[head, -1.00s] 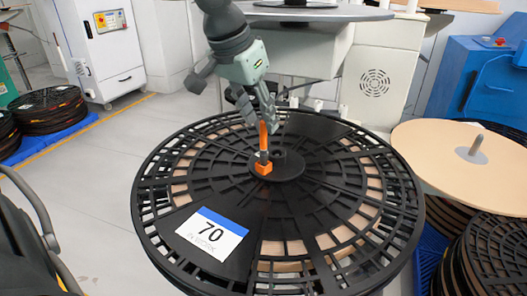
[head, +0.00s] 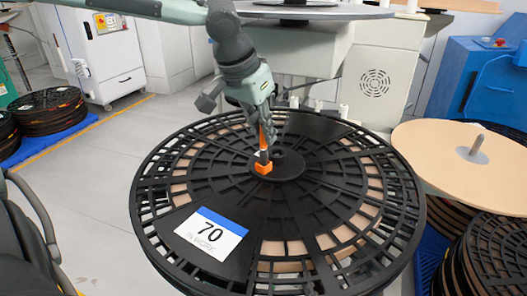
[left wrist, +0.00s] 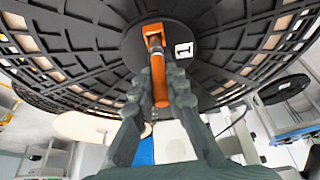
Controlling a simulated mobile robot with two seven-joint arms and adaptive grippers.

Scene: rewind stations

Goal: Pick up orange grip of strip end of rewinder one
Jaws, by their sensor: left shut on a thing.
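The orange grip (head: 265,141) stands at the hub of the large black reel, above an orange block (head: 263,168) at its foot. It also shows in the left wrist view (left wrist: 160,88), running between the fingers to an orange bracket on the hub. My left gripper (head: 260,129) is over the reel's centre, its fingers pointing down and shut on the orange grip. The fingers hide part of the grip in the head view. My right gripper is not in view.
The black slotted reel (head: 330,245) carries a white label (head: 212,234) reading 70. A beige disc (head: 470,165) with a spindle stands close at right. A blue machine (head: 485,80) is behind it. Stacked reels (head: 45,115) stand at far left. Grey floor is clear between.

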